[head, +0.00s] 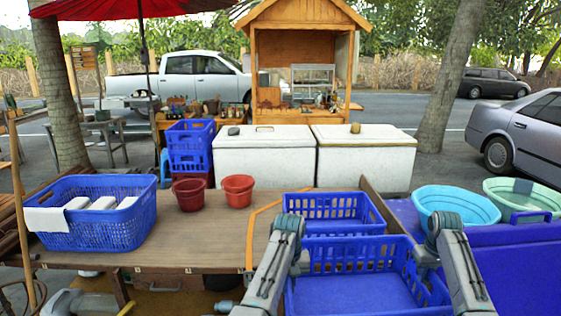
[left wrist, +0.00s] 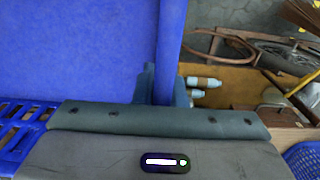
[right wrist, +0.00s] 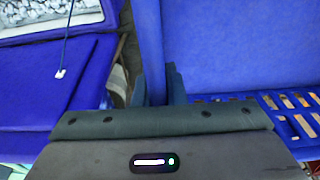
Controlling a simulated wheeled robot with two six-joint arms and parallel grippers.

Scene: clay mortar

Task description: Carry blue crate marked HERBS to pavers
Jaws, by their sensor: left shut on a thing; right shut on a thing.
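A blue crate (head: 345,292) with slotted walls and a solid floor is held low in front of me in the head view. It looks empty and roughly level, and no HERBS marking is readable. My left gripper (head: 300,262) is shut on its left wall, which also shows between the fingers in the left wrist view (left wrist: 171,50). My right gripper (head: 427,260) is shut on its right wall, seen between the fingers in the right wrist view (right wrist: 150,45). I cannot make out the pavers.
Another blue crate (head: 330,207) stands just behind the held one. A wooden table (head: 200,235) at left bears a blue basket (head: 105,235) and red pots (head: 238,190). A blue surface (head: 515,265) with a cyan basin (head: 455,205) is close on the right. White chests (head: 365,160) stand behind.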

